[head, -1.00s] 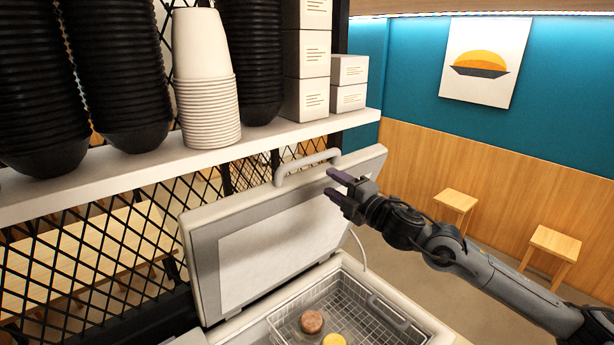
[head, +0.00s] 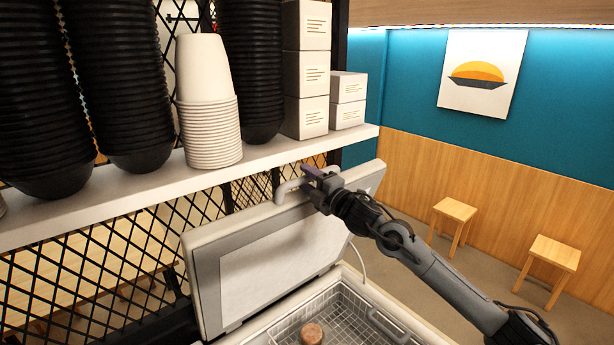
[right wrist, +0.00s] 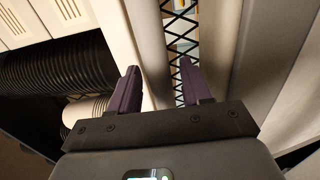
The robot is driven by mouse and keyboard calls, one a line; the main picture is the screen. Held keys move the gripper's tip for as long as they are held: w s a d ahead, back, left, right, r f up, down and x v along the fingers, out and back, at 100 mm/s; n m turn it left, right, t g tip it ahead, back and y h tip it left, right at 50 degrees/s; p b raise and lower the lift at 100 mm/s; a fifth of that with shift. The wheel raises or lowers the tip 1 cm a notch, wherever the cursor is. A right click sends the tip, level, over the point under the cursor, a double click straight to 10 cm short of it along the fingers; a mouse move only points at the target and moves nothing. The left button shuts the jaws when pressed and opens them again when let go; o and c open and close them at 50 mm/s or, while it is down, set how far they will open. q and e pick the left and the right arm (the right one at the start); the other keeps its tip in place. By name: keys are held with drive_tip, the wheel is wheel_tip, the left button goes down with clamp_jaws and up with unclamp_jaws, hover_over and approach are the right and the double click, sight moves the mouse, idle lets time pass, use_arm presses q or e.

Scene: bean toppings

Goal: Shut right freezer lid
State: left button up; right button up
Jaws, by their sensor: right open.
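The right freezer lid (head: 270,262) stands open, tilted up behind the freezer (head: 375,300). A light grey bar handle (head: 289,187) is on its top edge. My right gripper (head: 318,172) is at the right end of that handle, just under the shelf. In the right wrist view my gripper (right wrist: 160,90) has its two dark purple fingers apart, with a pale bar that looks like the handle (right wrist: 150,45) running between them. I cannot tell whether the fingers touch it. My left gripper is out of view.
A white shelf (head: 190,180) holds black bowl stacks (head: 130,90), white cups (head: 210,120) and white boxes (head: 306,70) close above the lid. A wire basket (head: 345,315) with a brown patty (head: 311,334) is in the freezer. A black mesh (head: 110,255) stands behind.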

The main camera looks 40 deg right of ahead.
drive_tip(key=shift+w, duration=0.35)
clamp_jaws()
